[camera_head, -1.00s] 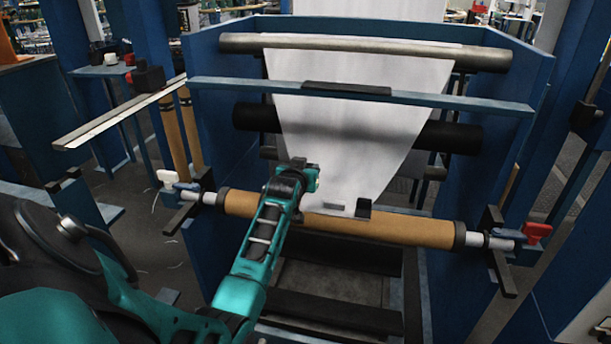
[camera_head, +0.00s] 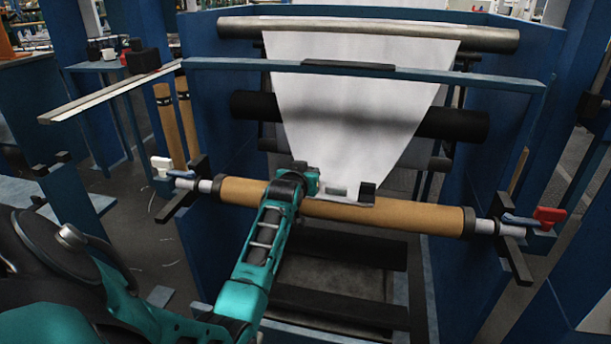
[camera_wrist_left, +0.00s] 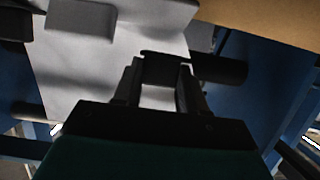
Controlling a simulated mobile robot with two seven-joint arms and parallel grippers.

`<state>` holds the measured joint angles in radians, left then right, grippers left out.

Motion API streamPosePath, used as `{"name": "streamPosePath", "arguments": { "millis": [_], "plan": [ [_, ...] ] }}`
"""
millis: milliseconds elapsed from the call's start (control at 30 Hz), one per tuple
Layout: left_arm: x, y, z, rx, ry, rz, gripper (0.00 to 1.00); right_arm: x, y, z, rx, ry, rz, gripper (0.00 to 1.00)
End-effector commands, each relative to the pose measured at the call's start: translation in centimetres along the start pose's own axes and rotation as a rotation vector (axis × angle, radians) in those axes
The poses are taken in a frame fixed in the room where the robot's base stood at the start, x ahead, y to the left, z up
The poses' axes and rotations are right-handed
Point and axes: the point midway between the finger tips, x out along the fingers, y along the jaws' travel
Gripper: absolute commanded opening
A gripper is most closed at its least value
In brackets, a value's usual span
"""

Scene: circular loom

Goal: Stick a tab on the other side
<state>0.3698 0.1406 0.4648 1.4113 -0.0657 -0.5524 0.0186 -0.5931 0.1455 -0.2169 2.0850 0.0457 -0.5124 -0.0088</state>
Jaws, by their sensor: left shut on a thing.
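The white sheet (camera_head: 350,118) hangs in front of the loom, its narrow lower end over the brown cardboard roll (camera_head: 420,217). A small black piece (camera_head: 367,190) sits at the sheet's lower right corner, and a grey patch (camera_head: 336,189) lies left of it. My left gripper (camera_head: 313,183) is at the sheet's lower left corner, just above the roll. In the left wrist view its fingers (camera_wrist_left: 160,82) are shut on a small dark tab (camera_wrist_left: 162,69), with the sheet (camera_wrist_left: 110,55) right behind. Contact between tab and sheet cannot be told. My right gripper is out of view.
A blue cross bar (camera_head: 450,76) and a metal roller (camera_head: 370,33) span the loom above. A black roller (camera_head: 460,123) runs behind the sheet. A red-handled clamp (camera_head: 548,217) and a white-handled one (camera_head: 161,164) flank the roll. Spare brown tubes (camera_head: 168,125) stand at left.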

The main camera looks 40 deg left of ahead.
Motion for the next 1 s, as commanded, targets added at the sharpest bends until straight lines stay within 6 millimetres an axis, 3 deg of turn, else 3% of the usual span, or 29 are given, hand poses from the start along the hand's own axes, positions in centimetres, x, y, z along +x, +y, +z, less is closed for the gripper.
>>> {"name": "streamPosePath", "arguments": {
  "millis": [200,1000],
  "plan": [
    [0.0,0.0,0.0,0.000,0.001,0.000,0.04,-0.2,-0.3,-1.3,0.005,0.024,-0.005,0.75],
    [0.8,0.0,2.0,0.000,0.001,0.000,0.04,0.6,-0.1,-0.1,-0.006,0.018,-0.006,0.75]
  ]
}}
